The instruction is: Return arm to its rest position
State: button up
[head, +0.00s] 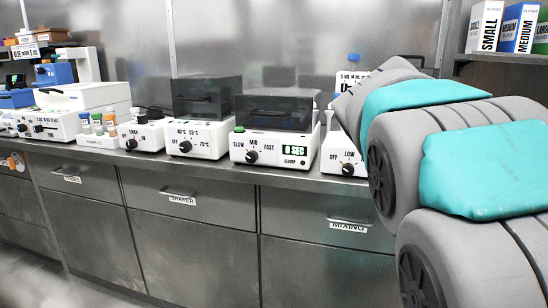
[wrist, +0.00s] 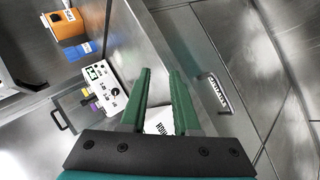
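My gripper (wrist: 160,88) shows in the wrist view with its two green fingers spread apart and nothing between the fingertips. Below it in that view are steel drawer and cabinet fronts and the bench edge. A white item with dark lettering (wrist: 157,122) shows behind the fingers, partly hidden by them. In the head view my grey and teal arm fills the right side, bent close to the camera. My gripper is not visible there.
A steel bench (head: 210,167) runs along the wall with several devices, including a shaker with a timer display (head: 273,131) and a sample rack (head: 97,138). My arm partly hides a white device with a LOW dial (head: 340,157). Glove boxes (head: 486,26) stand on a shelf.

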jog(key=s+a+f+m+g+y, duration=0.1)
jog(key=s+a+f, duration=0.3)
jog(key=s+f, duration=0.4)
jog(key=s+a+f+m+g+y, duration=0.2)
jog(key=s+a+f+g+y, duration=0.2)
jog(key=s+f, duration=0.5)
jog(key=s+a+f+m+g+y, duration=0.2)
jog(key=s+a+f, duration=0.4)
jog(key=s, duration=1.3)
notch_tip(320, 180, down, 3)
jog(key=shift+s+f+g+y, duration=0.1)
jog(key=shift+s+g+y, duration=0.15)
jog(key=shift+g, duration=0.45)
jog(key=shift+o, duration=0.2)
jog(key=shift+w+d, duration=0.1)
